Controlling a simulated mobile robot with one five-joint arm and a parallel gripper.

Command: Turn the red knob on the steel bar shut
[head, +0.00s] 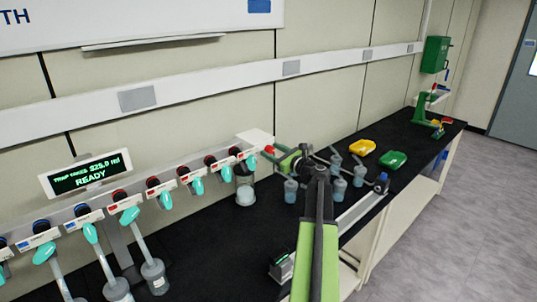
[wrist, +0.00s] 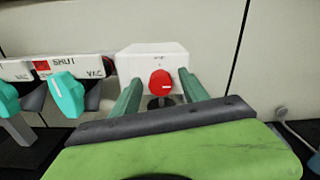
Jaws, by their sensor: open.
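The red knob (wrist: 162,84) is round with a short white mark lying near horizontal, on the front of a white box (wrist: 135,60) at the right end of the steel bar. My gripper (wrist: 160,76) is open, its green fingers left and right of the knob, with gaps showing on both sides. I cannot tell how far the fingertips reach past the knob's face. In the head view the red knob (head: 269,149) shows just left of my gripper (head: 276,151). The steel bar (head: 180,168) carries a row of teal-handled valves.
Flasks (head: 153,277) hang from the valves at the left. Several small bottles (head: 338,187), a yellow tray (head: 361,147) and a green tray (head: 393,159) sit on the black bench to the right. A display (head: 86,172) reads READY.

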